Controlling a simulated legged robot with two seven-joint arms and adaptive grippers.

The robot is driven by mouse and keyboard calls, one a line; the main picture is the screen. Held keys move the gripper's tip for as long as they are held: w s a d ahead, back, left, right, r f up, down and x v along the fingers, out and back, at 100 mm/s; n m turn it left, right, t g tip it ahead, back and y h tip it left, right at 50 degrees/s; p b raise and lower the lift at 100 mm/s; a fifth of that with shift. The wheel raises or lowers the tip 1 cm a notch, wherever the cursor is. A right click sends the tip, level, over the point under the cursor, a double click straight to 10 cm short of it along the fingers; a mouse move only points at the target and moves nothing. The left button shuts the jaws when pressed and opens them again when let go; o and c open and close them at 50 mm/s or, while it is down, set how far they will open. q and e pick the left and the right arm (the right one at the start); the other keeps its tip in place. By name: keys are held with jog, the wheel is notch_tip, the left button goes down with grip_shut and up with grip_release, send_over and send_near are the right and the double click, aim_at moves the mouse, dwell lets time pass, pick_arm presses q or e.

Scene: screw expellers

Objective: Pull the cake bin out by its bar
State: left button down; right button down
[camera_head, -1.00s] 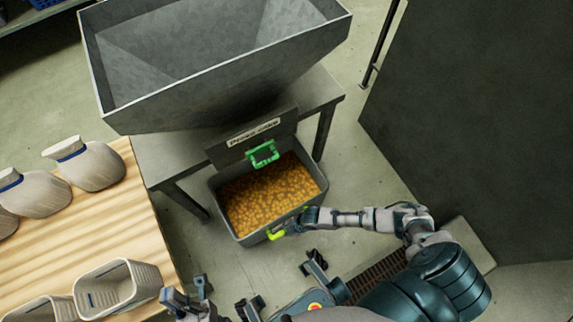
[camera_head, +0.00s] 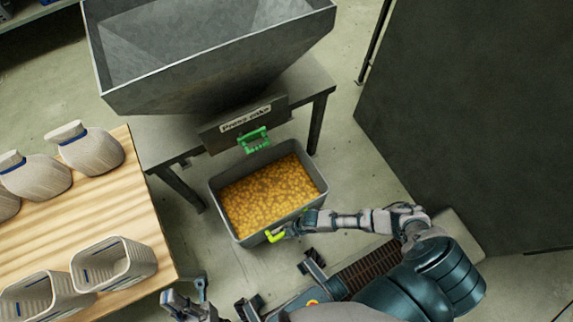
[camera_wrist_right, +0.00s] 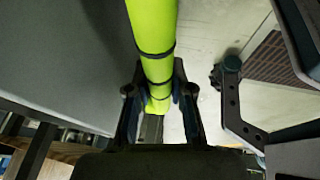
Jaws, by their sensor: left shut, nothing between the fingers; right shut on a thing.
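The grey cake bin (camera_head: 226,228) is full of orange-brown press cake (camera_head: 268,194). It stands on the floor in front of the hopper table, under a plate labelled "Press cake" (camera_head: 246,118). Its yellow-green bar (camera_head: 275,236) is on the near side. My right gripper (camera_head: 292,229) is shut on this bar; in the right wrist view the bar (camera_wrist_right: 154,40) runs between its fingers (camera_wrist_right: 160,100). My left gripper (camera_head: 178,302) is shut and empty at the bottom edge, apart from the bin.
A large grey hopper (camera_head: 200,70) sits above on the table (camera_head: 305,85). A green handle (camera_head: 254,140) is on the labelled plate. A wooden table (camera_head: 110,215) with sacks (camera_head: 92,148) and ribbed containers (camera_head: 112,264) is left. A dark panel (camera_head: 470,110) stands right. Floor is clear between.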

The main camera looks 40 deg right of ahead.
jog(key=c, duration=1.1)
grip_release()
jog(key=shift+s+f, duration=0.15)
jog(key=shift+s, duration=0.15)
jog(key=shift+o, duration=0.7)
jog(key=shift+w, duration=0.2)
jog(key=v, duration=1.2)
